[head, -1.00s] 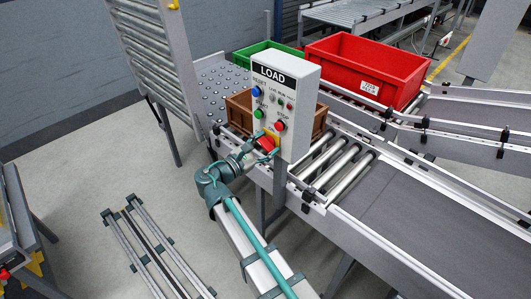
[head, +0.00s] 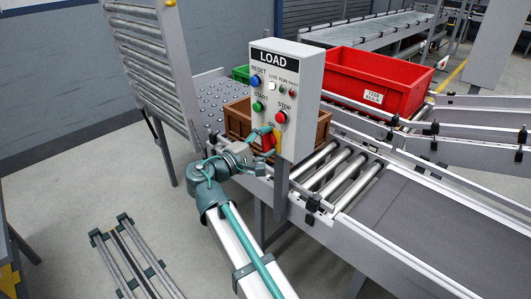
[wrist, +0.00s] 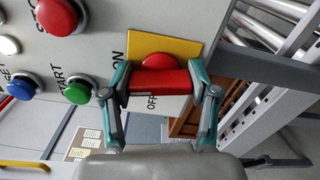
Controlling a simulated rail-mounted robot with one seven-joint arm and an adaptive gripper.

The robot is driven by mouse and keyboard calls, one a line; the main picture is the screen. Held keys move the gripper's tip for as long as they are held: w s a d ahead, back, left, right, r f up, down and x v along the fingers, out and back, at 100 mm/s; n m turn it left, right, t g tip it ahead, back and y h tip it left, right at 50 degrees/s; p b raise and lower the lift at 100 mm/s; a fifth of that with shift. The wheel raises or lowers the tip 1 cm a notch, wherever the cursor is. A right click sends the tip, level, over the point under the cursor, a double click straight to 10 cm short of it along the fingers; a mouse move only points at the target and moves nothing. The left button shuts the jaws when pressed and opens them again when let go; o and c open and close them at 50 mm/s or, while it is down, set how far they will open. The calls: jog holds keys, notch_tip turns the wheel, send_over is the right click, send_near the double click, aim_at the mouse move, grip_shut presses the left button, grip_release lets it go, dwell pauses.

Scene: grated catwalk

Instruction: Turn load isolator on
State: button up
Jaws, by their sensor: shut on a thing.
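The load isolator is a red handle (wrist: 160,82) on a yellow plate (wrist: 178,46), low on the LOAD control box (head: 304,75). My gripper (wrist: 159,84) is shut on the handle, one finger at each end in the wrist view. The handle lies lengthwise along the box's vertical, in line with the ON mark (wrist: 117,55); the OFF mark (wrist: 153,103) lies to its side. In the head view the red handle (head: 267,144) looks upright, partly hidden by my gripper (head: 264,137). The white LIVE lamp (head: 272,86) looks bright.
The box also carries a blue RESET button (head: 255,81), a green START button (head: 257,106) and a red STOP button (head: 281,117). A brown crate (head: 322,130) sits close behind the box, and a red crate (head: 345,72) beyond. Conveyor rollers (head: 345,180) run to the right.

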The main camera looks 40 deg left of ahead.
jog(key=shift+f+m+b, duration=0.1)
jog(key=shift+m+b, duration=1.1)
jog(key=o, duration=1.2)
jog(key=shift+c, duration=0.2)
jog(key=shift+s, duration=0.1)
jog(key=s+a, duration=0.1)
jog(key=s, duration=1)
jog(key=shift+s+a, duration=0.35)
jog(key=shift+a, duration=0.1)
